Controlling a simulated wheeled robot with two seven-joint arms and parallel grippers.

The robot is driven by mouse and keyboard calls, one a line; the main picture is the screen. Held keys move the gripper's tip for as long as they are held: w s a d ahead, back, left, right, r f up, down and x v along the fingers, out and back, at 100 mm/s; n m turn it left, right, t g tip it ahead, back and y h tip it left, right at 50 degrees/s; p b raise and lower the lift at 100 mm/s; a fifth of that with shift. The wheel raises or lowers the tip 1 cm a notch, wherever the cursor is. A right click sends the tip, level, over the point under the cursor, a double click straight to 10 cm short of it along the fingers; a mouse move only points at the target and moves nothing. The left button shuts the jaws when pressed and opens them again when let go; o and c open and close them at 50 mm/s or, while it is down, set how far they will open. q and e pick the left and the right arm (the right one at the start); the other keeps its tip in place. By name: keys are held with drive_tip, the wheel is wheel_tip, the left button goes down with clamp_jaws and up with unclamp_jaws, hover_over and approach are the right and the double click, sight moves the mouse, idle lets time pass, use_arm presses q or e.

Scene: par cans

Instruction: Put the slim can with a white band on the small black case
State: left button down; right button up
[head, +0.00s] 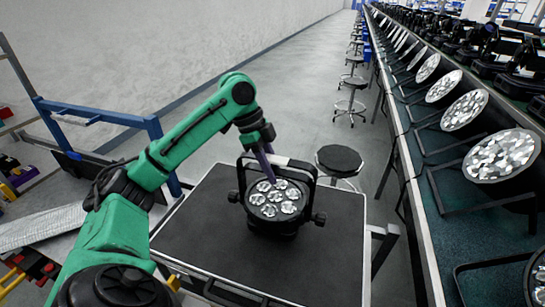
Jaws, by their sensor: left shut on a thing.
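The slim can (275,204), a black par light with several round lenses facing up, is at the small black case (205,230). Its black yoke arches over it and carries a white band near the top. My left gripper (267,168) reaches in from the upper left and is shut on the can at the yoke's top, by the white band. The can is over the middle of the case's flat top; I cannot tell whether its underside touches. My right gripper is not in view.
A long bench (425,205) on the right holds a row of larger par lights (502,155). A round black stool (339,160) stands just behind the case. A blue-framed rack (100,115) is at the left. The case top around the can is clear.

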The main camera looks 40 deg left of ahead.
use_arm(q)
wheel_tip(320, 180, down, 2)
drive_tip(key=shift+w+f, duration=0.1)
drive_tip(key=shift+f, duration=0.1)
drive_tip(key=c, duration=0.6)
unclamp_jaws()
drive_tip(key=shift+f, duration=0.1)
drive_tip(key=shift+d, duration=0.1)
drive_tip(key=p+v, duration=0.1)
drive_tip(key=v, duration=1.1)
drive_tip(key=shift+p, duration=0.4)
